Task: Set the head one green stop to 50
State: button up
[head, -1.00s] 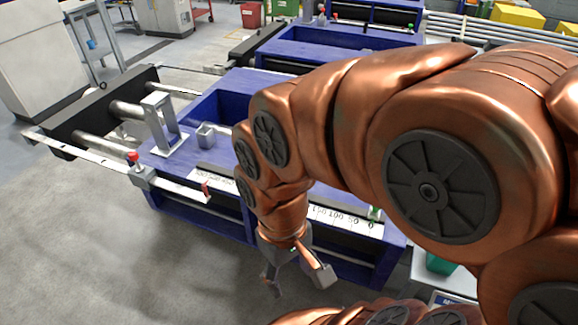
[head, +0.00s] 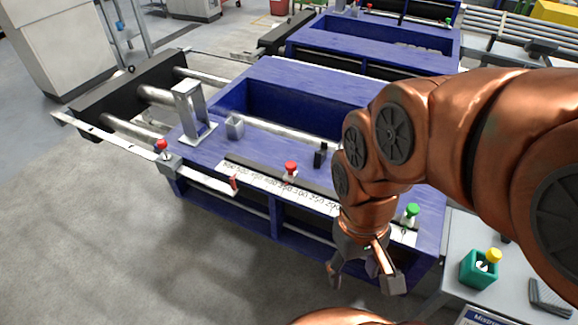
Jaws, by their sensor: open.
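A stop with a green knob (head: 411,210) stands near the right end of the white number scale (head: 262,180) on the front edge of the nearest blue table (head: 310,75). The numbers beside it cannot be read. A red-knobbed stop (head: 290,168) stands further left on the scale, near its middle numbers. My gripper (head: 364,281) is open and empty, pointing down in front of the table, to the lower left of the green knob and apart from it. My arm hides part of the scale between the two knobs.
A small black block (head: 320,155) stands on the table top behind the scale. Another red knob (head: 161,146) is at the left end. The floor in front is clear.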

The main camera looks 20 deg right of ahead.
aim_at(411, 211)
jog(key=z, duration=1.25)
